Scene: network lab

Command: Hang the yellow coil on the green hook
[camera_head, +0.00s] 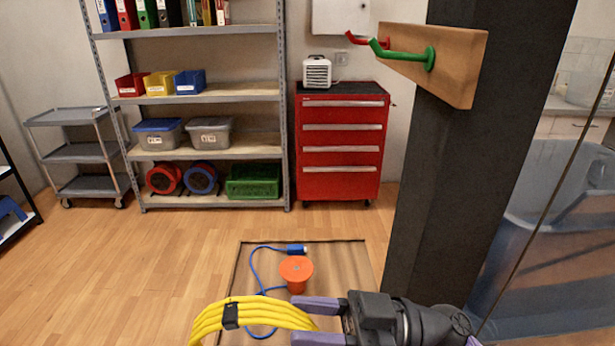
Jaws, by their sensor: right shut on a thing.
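The yellow coil (264,314) is at the bottom of the head view, with a black strap around its strands; its lower part is cut off by the frame edge. My right gripper (310,322) comes in from the right and is shut on the coil's right side. The green hook (408,55) sticks out to the left from a wooden board (460,75) on a dark post, at upper right. The coil and gripper are far below the hook in the picture, apart from it. My left gripper is not in view.
A red hook (357,39) shows beside the green one. The dark post (433,180) stands right of centre. Below lie an orange object (296,270) and a blue cable (255,270). A shelf (215,96) and red tool cabinet (341,172) stand behind, with open floor before them.

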